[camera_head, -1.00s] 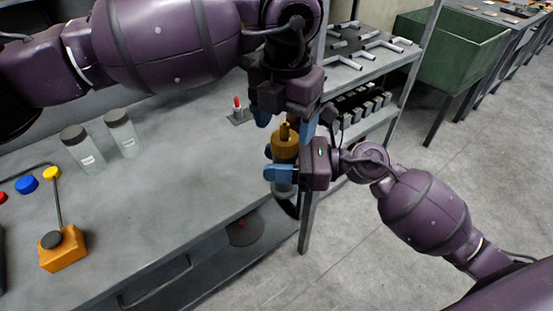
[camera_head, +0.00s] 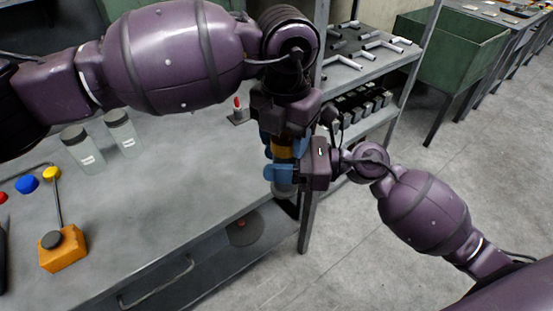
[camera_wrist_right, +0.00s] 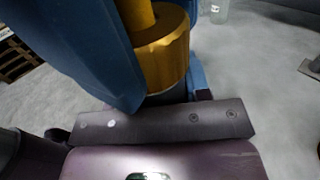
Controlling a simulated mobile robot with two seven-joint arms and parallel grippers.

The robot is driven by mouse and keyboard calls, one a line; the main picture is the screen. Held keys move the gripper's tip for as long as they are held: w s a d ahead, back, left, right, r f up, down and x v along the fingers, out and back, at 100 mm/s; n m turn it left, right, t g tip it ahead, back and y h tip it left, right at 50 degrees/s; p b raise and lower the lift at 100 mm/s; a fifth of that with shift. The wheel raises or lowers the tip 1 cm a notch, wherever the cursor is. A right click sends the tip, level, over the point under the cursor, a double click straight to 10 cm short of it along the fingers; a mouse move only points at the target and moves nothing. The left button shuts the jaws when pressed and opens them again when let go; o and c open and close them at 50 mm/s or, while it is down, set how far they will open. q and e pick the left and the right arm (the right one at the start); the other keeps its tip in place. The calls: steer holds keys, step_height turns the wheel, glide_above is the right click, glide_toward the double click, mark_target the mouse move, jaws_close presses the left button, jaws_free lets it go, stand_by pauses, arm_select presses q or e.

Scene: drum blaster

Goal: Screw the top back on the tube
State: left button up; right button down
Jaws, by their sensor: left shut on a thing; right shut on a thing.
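The tube (camera_head: 284,190) is upright, just beyond the bench's front edge. My right gripper (camera_head: 281,173) is shut on it from the right, with blue fingers around its body. The gold-brown top (camera_head: 283,151) sits at the tube's upper end, in line with it. My left gripper (camera_head: 284,140) points down from above and is shut on the top, hiding most of it. In the right wrist view the gold top (camera_wrist_right: 163,52) shows between blue fingers, with a narrower gold stem above. I cannot tell how tightly top and tube are joined.
Two capped jars (camera_head: 83,150) (camera_head: 121,133) stand on the grey bench (camera_head: 175,190). An orange box (camera_head: 62,250) with a black knob is at the front left. A small red-tipped piece (camera_head: 238,110) stands behind the grippers. A shelf rack (camera_head: 350,80) rises at back right.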

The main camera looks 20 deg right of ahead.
arm_select(q)
steer(key=m, duration=0.8)
steer(key=o, duration=1.1)
step_height(320, 180, up, 12)
